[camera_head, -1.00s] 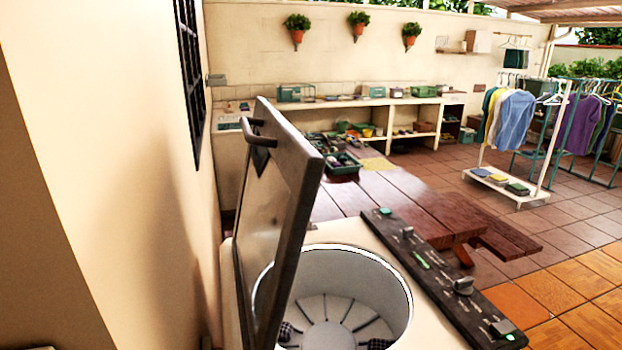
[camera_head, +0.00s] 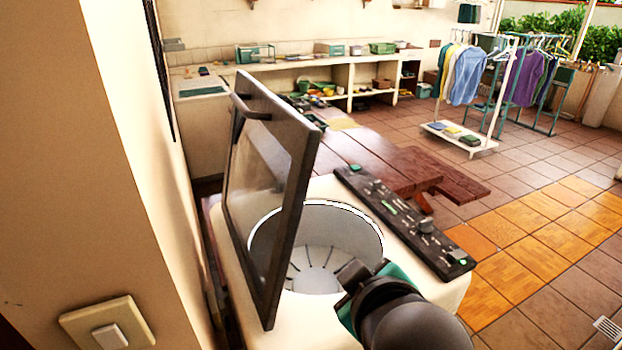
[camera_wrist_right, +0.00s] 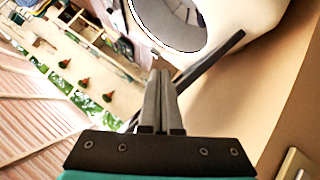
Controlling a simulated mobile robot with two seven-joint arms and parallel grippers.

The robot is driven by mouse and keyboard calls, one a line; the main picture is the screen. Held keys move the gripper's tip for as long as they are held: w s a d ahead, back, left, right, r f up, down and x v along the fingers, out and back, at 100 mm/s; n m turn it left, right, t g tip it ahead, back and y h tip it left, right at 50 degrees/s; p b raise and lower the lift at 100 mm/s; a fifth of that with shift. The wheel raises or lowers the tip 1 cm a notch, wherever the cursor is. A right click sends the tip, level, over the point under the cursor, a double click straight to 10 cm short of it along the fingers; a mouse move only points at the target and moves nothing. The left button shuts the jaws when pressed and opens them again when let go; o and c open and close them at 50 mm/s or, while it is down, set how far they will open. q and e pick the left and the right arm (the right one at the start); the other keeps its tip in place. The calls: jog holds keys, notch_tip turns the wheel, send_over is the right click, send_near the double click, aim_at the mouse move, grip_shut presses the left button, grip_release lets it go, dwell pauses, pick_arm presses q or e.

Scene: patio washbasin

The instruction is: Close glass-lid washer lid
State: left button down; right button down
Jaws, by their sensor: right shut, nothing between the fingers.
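The washer (camera_head: 440,292) is a white top-loader with a dark control panel (camera_head: 405,218) on its right. Its glass lid (camera_head: 262,180), dark-framed with a bar handle, stands raised and steeply tilted left of the open round drum (camera_head: 318,265). My right gripper (camera_head: 352,272) comes in from the bottom right, over the near side of the drum opening; my wrist hides part of it. In the right wrist view its fingers (camera_wrist_right: 159,75) are together and empty. The lid's dark edge (camera_wrist_right: 212,60) shows behind them; contact cannot be told. My left gripper is not in view.
A beige wall with a light switch (camera_head: 107,325) is close on the left. A wooden table (camera_head: 385,165) stands behind the washer. Shelving (camera_head: 345,80) and clothes racks (camera_head: 480,90) are farther back. Tiled floor on the right is clear.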

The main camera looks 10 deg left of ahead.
aim_at(297, 130)
jog(key=s+a+r+n+t+y, duration=0.1)
jog(key=a+r+n+t+y, duration=0.25)
jog(key=r, duration=0.55)
jog(key=s+a+r+n+t, duration=0.1)
jog(key=a+r+n+t, duration=0.1)
jog(key=a+r+n, duration=0.55)
jog(key=shift+w+d+r+m+p, duration=0.1)
jog(key=shift+w+d+m+p, duration=0.25)
jog(key=shift+w, duration=1.5)
jog(key=shift+w+d+m+p, duration=0.2)
jog(key=shift+w+m+p, duration=0.3)
jog(key=shift+w, duration=1.4)
jog(key=shift+w+d+r+m+p, duration=0.1)
jog(key=shift+w+d+m+p, duration=0.3)
jog(key=shift+w, duration=1.45)
jog(key=shift+a, duration=0.1)
jog(key=shift+f, duration=0.1)
